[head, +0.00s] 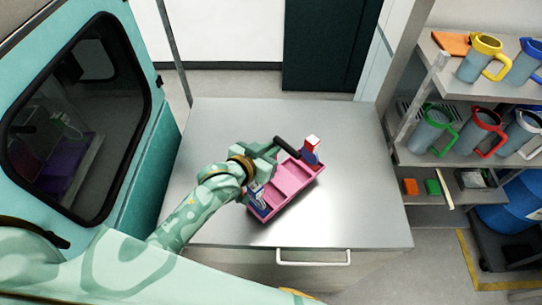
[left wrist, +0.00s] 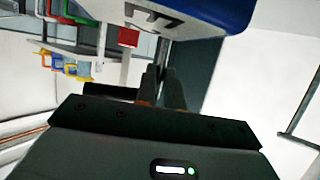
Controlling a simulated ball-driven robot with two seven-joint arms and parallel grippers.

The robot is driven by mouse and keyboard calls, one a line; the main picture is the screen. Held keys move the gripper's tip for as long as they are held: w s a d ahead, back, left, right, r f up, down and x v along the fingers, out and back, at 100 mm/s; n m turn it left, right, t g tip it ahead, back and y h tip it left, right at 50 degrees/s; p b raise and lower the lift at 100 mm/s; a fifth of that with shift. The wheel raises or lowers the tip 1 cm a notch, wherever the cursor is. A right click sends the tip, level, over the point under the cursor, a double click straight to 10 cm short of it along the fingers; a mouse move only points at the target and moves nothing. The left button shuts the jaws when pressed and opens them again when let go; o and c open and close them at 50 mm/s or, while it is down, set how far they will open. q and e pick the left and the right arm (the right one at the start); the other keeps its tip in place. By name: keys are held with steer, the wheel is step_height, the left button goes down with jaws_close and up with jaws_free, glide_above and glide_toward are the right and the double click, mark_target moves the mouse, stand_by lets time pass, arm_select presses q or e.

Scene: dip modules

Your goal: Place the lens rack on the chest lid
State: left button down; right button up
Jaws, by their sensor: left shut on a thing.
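The lens rack is a pink open tray (head: 292,179) with compartments, seen tilted across the picture in the head view. A blue piece with a red and white top (head: 311,148) stands at its far right end, and blue and white pieces (head: 258,200) are at its near left end. My left gripper (head: 276,154) is at the rack's upper left side, shut on it; the fingers are partly hidden. The chest lid (head: 220,125) is the broad grey metal top under the rack. I cannot tell whether the rack touches it. The left wrist view shows the dark fingers (left wrist: 157,85).
A teal cabinet with a dark window (head: 80,90) stands at the left. Shelves with several coloured-handled mugs (head: 432,130) stand at the right, by a blue barrel (head: 515,205). A white handle (head: 313,262) is on the chest's front. The lid's back and right are clear.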

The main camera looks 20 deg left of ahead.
arm_select(q)
steer(key=shift+w+f, duration=0.3)
steer(key=shift+f, duration=0.75)
steer(key=shift+w+f, duration=0.25)
steer(key=shift+f, duration=0.85)
steer(key=c, duration=1.5)
jaws_free()
steer(key=v, duration=1.2)
